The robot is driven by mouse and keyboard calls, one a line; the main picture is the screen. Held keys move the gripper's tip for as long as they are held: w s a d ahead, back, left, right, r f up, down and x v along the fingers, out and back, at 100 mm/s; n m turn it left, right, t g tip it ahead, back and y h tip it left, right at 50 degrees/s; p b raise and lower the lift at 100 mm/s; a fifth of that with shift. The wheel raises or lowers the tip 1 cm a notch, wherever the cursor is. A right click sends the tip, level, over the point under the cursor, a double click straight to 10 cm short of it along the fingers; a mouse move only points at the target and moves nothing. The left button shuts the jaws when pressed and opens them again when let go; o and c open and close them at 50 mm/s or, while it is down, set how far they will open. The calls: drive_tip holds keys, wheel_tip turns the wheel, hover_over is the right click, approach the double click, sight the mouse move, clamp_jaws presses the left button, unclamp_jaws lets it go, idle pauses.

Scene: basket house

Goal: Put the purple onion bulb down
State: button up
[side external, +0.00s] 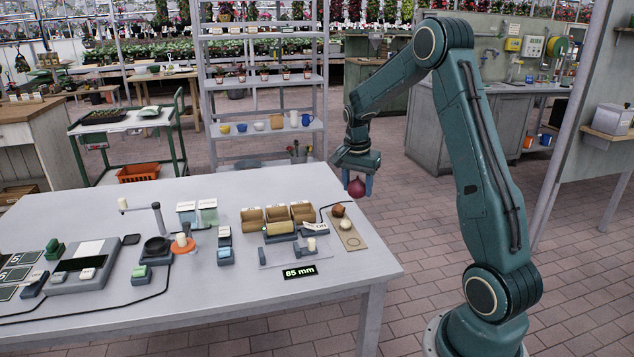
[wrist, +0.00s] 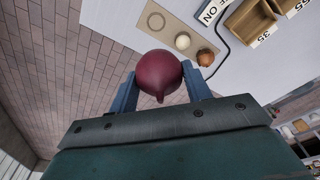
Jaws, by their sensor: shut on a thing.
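The purple onion bulb (wrist: 158,78) is round and dark red-purple, with a short pointed tip toward my gripper in the wrist view. It also shows in the side external view (side external: 356,188). My gripper (side external: 357,186) is shut on it, with one blue finger on each side. It holds the bulb in the air near the table's right back edge. A tan board (side external: 346,232) lies on the table near that edge. On it are a brown bulb (side external: 338,210), a white bulb (side external: 346,224) and an empty marked ring (wrist: 156,21).
Several brown bins (side external: 277,215) stand left of the board, with a dark cable (side external: 325,208) between. An "85 mm" display (side external: 300,271) and a grey gauge (side external: 290,252) are in front. The floor (wrist: 55,75) is open beyond the table edge.

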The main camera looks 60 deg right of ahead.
sight(354, 197)
wheel_tip(354, 197, down, 11)
drive_tip(key=shift+r, duration=0.1)
idle(0.3)
drive_tip(key=shift+f, duration=2.15)
drive_tip(key=shift+f, duration=0.1)
drive_tip(key=o, duration=1)
drive_tip(key=r, duration=0.3)
drive_tip(key=a+r, duration=0.1)
drive_tip(key=r, duration=0.7)
drive_tip(key=shift+a+r, duration=0.25)
drive_tip(key=shift+a, duration=0.1)
drive_tip(key=shift+r, duration=0.3)
